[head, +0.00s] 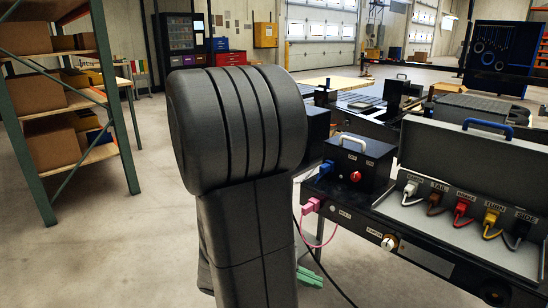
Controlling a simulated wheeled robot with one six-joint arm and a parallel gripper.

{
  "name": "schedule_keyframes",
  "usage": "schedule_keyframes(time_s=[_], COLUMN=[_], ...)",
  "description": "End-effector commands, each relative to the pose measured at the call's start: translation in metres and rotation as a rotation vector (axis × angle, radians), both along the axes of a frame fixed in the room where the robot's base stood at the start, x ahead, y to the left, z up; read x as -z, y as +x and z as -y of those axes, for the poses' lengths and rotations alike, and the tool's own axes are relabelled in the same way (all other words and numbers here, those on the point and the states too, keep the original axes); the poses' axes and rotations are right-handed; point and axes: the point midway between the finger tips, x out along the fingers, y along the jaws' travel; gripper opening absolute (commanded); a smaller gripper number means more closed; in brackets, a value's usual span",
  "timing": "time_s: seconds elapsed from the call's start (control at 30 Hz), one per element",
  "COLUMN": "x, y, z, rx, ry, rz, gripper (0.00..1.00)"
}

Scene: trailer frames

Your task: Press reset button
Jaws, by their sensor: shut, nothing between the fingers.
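No button that I can read as a reset button shows clearly. A black control box (349,160) with a handle on top has a blue control (327,167) and a red control (356,176) on its sloped face; the small labels are too small to read surely. A round pale knob (389,243) sits on the front of the long dark panel (430,262) below. My gripper is not in view. My large dark arm link fills the middle and hides part of the bench left of the box.
An open grey case (465,160) holds several coloured plugs on cables. A pink plug (311,205) and cable hang at the panel's left end, above a green connector (309,278). A shelf with boxes (56,90) stands left. Open floor (110,245) lies left of my arm.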

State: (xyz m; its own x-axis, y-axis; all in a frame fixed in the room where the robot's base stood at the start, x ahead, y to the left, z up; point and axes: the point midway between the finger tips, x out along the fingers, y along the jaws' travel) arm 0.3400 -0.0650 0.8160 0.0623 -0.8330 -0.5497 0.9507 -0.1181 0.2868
Motion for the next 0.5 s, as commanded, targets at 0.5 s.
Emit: schedule_keyframes(time_s=[0.5], x=[0.018], y=[0.087], z=[-0.168], rx=[-0.773], ry=[-0.673], rz=[-0.074], gripper=[0.00])
